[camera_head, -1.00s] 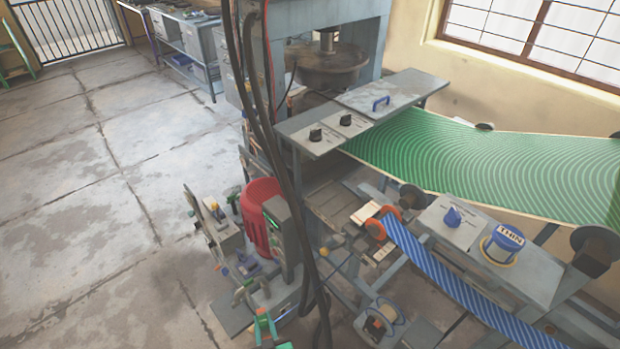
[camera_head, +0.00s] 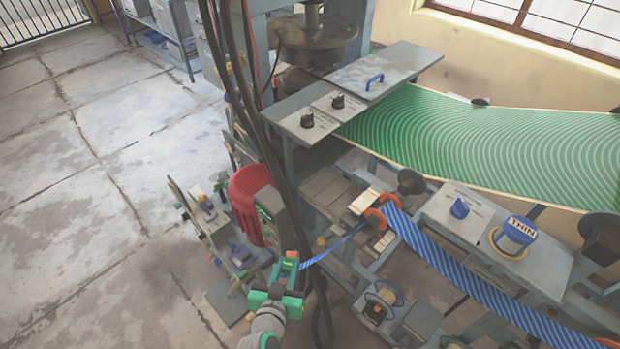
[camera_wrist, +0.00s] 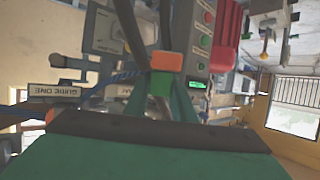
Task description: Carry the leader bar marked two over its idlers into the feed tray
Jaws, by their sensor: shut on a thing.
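My gripper (camera_head: 286,279), green and orange, is at the lower middle of the head view. It is shut on what looks like the leader bar, mostly hidden by the jaws. A narrow-looking blue strip (camera_head: 335,247) runs from there up right toward the orange-rimmed idlers (camera_head: 374,218). In the wrist view an orange block (camera_wrist: 166,61) and a green block below it show at the jaws, with the blue strip (camera_wrist: 115,80) going left. No number is readable on the bar. A flat brownish tray (camera_head: 328,190) lies left of the idlers; I cannot confirm it is the feed tray.
A red motor (camera_head: 252,203) and hanging dark cables (camera_head: 262,140) stand close behind my gripper. A GUIDE ONE label (camera_wrist: 55,91) shows in the wrist view. Open floor (camera_head: 90,250) lies left.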

